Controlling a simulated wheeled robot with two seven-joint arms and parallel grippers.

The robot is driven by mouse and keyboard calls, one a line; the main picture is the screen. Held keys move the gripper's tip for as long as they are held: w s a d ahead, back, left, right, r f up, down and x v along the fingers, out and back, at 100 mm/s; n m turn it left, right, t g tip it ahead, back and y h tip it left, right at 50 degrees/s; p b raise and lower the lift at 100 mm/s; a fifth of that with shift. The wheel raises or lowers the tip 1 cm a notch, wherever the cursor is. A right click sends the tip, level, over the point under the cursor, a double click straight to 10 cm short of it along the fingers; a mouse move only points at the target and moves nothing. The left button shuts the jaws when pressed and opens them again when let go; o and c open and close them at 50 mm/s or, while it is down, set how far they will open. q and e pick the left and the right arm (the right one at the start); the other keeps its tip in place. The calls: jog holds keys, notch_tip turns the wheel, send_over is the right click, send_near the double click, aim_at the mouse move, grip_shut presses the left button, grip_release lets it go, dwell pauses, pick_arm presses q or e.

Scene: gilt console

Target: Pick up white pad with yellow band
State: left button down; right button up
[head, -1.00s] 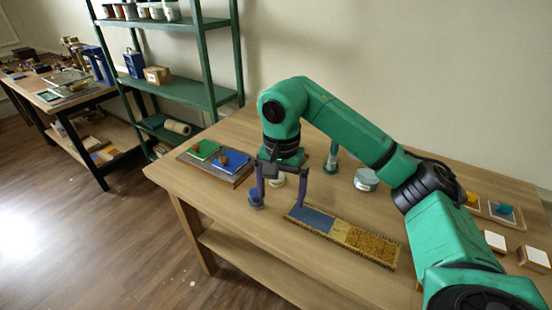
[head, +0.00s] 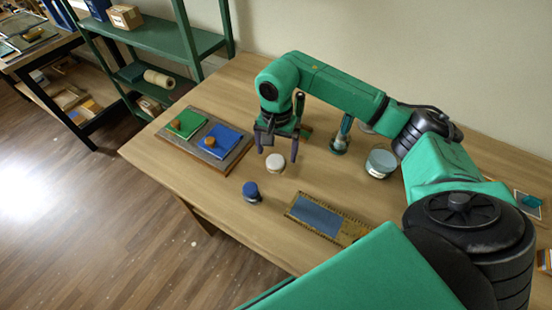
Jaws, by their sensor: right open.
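A small round white pad (head: 275,163) with a pale tan lower edge lies on the wooden table (head: 345,225); I cannot clearly make out a yellow band. My right gripper (head: 277,148) points down with its fingers spread, one to each side of the pad in the picture. The fingertips appear at or just beyond the pad, and nothing is held. I cannot tell their exact height above the table. My left gripper is not in view.
A blue-topped pad (head: 252,192) stands just in front of the white one. A board with green and blue cards (head: 214,146) lies left. A patterned strip (head: 318,216), a round tin (head: 380,163) and a teal-handled stamp (head: 341,138) are to the right.

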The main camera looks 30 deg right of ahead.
aim_at(275, 161)
notch_tip(275, 161, down, 4)
jog(key=shift+w+a+f+p, duration=0.1)
jog(key=shift+a+f+p, duration=0.05)
jog(key=shift+p, duration=0.9)
jog(key=shift+f, duration=0.25)
jog(key=shift+c, duration=0.6)
jog(key=c, duration=1.3)
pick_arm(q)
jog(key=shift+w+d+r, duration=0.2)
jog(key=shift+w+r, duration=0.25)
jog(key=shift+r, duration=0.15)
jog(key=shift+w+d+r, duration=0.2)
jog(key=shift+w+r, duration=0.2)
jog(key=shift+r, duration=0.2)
